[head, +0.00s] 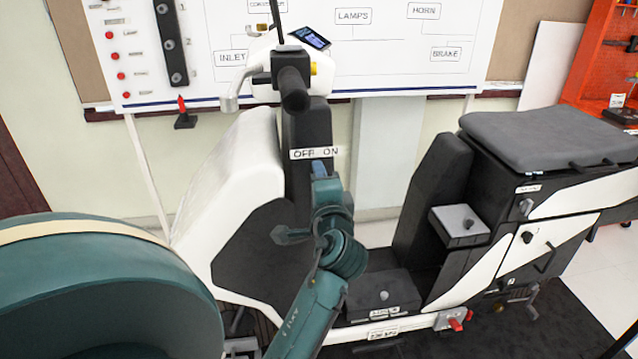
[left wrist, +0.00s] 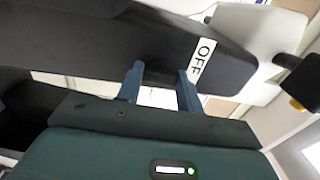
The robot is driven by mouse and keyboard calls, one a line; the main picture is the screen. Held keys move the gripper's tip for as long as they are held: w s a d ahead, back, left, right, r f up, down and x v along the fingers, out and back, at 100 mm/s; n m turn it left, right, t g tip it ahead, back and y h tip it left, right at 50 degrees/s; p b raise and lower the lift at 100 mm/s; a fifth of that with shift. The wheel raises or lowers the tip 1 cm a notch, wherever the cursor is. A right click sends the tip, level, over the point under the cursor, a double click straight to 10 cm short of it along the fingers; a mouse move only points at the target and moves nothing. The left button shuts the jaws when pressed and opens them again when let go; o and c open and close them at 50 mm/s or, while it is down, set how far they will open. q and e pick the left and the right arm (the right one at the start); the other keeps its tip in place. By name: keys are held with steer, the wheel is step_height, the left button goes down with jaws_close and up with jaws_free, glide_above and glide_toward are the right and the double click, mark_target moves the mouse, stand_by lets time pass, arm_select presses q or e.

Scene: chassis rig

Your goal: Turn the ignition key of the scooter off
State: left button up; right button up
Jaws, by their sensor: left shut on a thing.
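The white and black scooter (head: 242,145) stands side-on with its ignition label (head: 314,153) on the dark front panel, OFF at left and ON at right. My left gripper (head: 319,168) is at the panel just below this label, shut on the ignition key. The key itself is hidden by the fingers, so its turn angle cannot be told. In the left wrist view the two blue fingers (left wrist: 160,78) reach the dark panel, beside the OFF part of the label (left wrist: 202,62); ON is not readable there. My right gripper is not in view.
The handlebar grip (head: 294,92) juts out above the label. The seat (head: 545,138) and a side box (head: 460,225) are to the right. A whiteboard (head: 400,55) with labelled boxes hangs behind. A red tool rack (head: 590,75) stands at the far right.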

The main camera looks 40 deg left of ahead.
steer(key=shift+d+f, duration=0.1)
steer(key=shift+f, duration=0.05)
arm_select(q)
steer(key=o, duration=1)
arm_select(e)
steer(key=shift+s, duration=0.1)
